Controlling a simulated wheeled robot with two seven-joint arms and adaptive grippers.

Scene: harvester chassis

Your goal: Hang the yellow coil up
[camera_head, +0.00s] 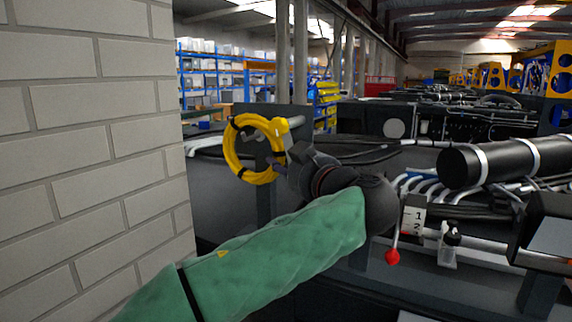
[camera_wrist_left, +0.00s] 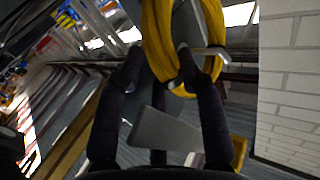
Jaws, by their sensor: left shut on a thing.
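The yellow coil (camera_head: 231,150) is a ring of hose or cable with dark ties, upright left of centre in the head view. It also shows at the top of the left wrist view (camera_wrist_left: 158,35). My left gripper (camera_head: 272,164) is at the coil's right side. In the left wrist view its dark fingers (camera_wrist_left: 159,62) stand on either side of the yellow strands, shut on the coil. A yellow fitting with a pale end (camera_head: 284,126) shows right beside the coil's upper edge. I cannot tell whether the coil touches it. My right gripper is not in view.
A pale brick wall (camera_head: 100,130) fills the left side, close to the coil. The dark chassis (camera_head: 235,205) lies behind and below the coil. A black cylinder with pale bands (camera_head: 510,160), pipes and a red-knobbed lever (camera_head: 392,257) are at the right.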

